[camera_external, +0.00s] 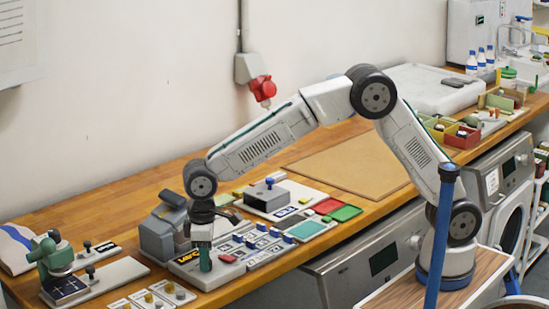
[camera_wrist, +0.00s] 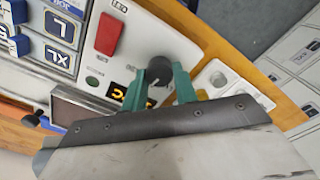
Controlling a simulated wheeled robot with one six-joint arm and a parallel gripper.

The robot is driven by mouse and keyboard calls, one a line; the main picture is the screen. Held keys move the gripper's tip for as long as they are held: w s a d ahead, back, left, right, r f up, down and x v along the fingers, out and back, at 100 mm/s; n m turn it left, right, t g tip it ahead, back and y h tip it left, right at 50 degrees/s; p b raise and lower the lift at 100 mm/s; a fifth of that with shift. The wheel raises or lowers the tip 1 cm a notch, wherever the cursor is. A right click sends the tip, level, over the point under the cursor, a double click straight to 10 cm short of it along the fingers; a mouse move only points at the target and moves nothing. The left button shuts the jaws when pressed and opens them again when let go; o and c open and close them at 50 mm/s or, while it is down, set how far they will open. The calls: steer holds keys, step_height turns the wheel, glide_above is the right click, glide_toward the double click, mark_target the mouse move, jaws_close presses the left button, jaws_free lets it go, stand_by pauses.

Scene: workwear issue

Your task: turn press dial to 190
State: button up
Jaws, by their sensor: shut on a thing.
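In the wrist view the press dial (camera_wrist: 159,76) is a small dark round knob on the light grey control panel (camera_wrist: 150,40). My gripper (camera_wrist: 160,84) has its two teal fingers around the knob, one on each side, shut on it. Left of the knob is a small display with orange digits (camera_wrist: 117,93), partly hidden, so I cannot read its value. A red switch (camera_wrist: 109,34) is above it. In the external view my gripper (camera_external: 205,262) points down at the near left end of the panel (camera_external: 186,268); the knob is hidden there.
A grey press (camera_external: 160,236) stands just left of my gripper. Blue and white size blocks (camera_external: 262,228) and red and green pads (camera_external: 345,213) lie to the right. A green device (camera_external: 52,252) and small yellow-topped knobs (camera_external: 160,295) are at the left. The brown board (camera_external: 350,165) behind is clear.

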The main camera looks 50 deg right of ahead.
steer(key=m, duration=0.5)
steer(key=shift+m, duration=0.4)
stand_by(0.3)
steer(key=o, duration=1)
steer(key=shift+c, duration=0.2)
step_height(320, 180, up, 8)
steer(key=shift+f, duration=0.1)
